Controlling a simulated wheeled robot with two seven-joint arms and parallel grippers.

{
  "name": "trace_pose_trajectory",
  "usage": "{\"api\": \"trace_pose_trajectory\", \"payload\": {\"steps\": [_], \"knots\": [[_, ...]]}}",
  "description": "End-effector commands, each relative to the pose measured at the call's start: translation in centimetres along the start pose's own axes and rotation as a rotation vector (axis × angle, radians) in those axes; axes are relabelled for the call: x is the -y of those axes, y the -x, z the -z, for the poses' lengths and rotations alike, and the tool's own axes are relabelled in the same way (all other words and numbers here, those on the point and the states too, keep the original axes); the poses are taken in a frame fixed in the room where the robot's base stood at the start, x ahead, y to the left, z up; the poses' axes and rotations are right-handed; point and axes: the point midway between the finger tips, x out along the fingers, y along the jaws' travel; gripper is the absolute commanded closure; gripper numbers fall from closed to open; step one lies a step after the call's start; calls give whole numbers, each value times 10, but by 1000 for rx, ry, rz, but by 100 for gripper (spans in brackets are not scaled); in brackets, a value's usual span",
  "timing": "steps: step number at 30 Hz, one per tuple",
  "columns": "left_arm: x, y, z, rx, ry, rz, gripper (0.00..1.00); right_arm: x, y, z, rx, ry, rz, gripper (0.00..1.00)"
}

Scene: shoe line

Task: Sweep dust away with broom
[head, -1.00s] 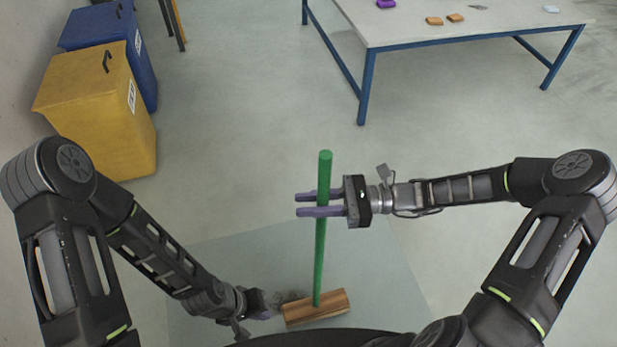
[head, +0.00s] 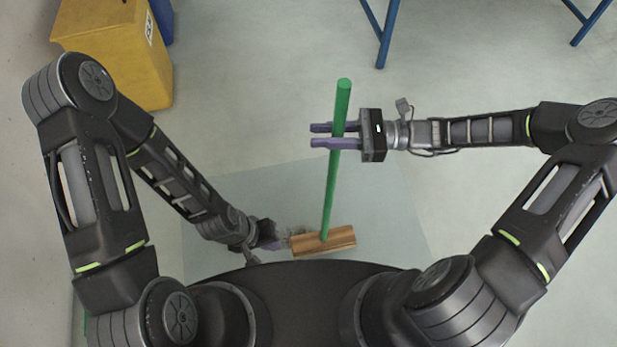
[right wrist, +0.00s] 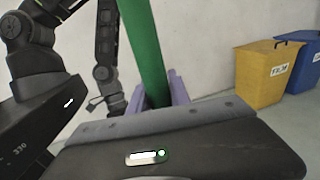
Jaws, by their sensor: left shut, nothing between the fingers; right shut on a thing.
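The broom has a green handle (head: 331,190) and a wooden head (head: 322,242), which rests on the floor. The handle stands nearly upright, leaning slightly. My right gripper (head: 336,136) is shut on the upper handle; the right wrist view also shows the green handle (right wrist: 146,50) between its purple fingers. A small grey patch of dust (head: 282,240) lies just left of the broom head, partly hidden by it and my left gripper. My left gripper (head: 270,238) is low by the floor beside the dust, shut and empty, partly hidden by its own wrist.
A pale bluish mat-like square (head: 385,205) covers the floor under the broom. A yellow bin (head: 115,50) and a blue bin (head: 162,18) stand at the upper left. Blue table legs (head: 381,35) show at the top. The floor between is clear.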

Motion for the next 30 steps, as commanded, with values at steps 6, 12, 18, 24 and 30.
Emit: {"api": "trace_pose_trajectory", "payload": {"steps": [6, 12, 18, 24, 30], "knots": [[0, 0, 0, 0, 0, 0, 100, 0, 0, -1, 3, 1, -1, 100], [0, 0, 0, 0, 0, 0, 100, 0, 0, -1, 3, 1, 0, 100], [0, 0, 0, 0, 0, 0, 100, 6, 10, -4, 7, -2, 49, 100], [0, 0, 0, 0, 0, 0, 100, 24, 42, -10, 15, -3, 191, 100], [0, 0, 0, 0, 0, 0, 100, 44, 90, -16, 15, -2, 393, 100]]}}
